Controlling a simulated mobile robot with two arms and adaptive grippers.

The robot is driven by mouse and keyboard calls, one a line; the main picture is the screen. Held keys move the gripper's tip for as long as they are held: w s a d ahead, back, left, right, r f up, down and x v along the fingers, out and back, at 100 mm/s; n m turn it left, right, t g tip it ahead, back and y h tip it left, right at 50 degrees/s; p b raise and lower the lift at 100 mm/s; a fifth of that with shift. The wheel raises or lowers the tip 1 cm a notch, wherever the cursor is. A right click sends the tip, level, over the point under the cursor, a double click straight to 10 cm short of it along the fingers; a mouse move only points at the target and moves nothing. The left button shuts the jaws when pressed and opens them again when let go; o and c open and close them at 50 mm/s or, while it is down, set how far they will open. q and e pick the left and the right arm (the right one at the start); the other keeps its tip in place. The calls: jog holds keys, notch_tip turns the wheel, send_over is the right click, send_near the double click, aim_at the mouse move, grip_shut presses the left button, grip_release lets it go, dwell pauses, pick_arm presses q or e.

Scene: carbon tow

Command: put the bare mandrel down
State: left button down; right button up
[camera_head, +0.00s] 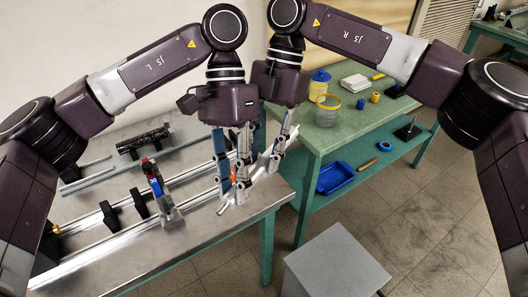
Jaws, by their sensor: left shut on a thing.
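My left gripper (235,188), the lower one, is shut on a pale metal rod, which looks like the bare mandrel (223,210). The rod's near end sticks out below the fingers, close over the right end of the steel table (130,265). Whether it touches the tabletop cannot be told. The rod's middle is hidden by the fingers. My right gripper (272,160) is just behind and to the right, its fingers close to the rod's far part. The overlap hides whether it grips anything.
A black wrapped tube (143,140) lies at the back of the steel table. Long rails (108,227) with black blocks and a red-blue fixture (153,180) fill its middle. A green bench (335,130) with jars stands right, a blue tray (337,178) on its shelf. A grey box (335,265) stands in front.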

grip_shut()
pick_arm(q)
jog(key=c, duration=1.6)
grip_release()
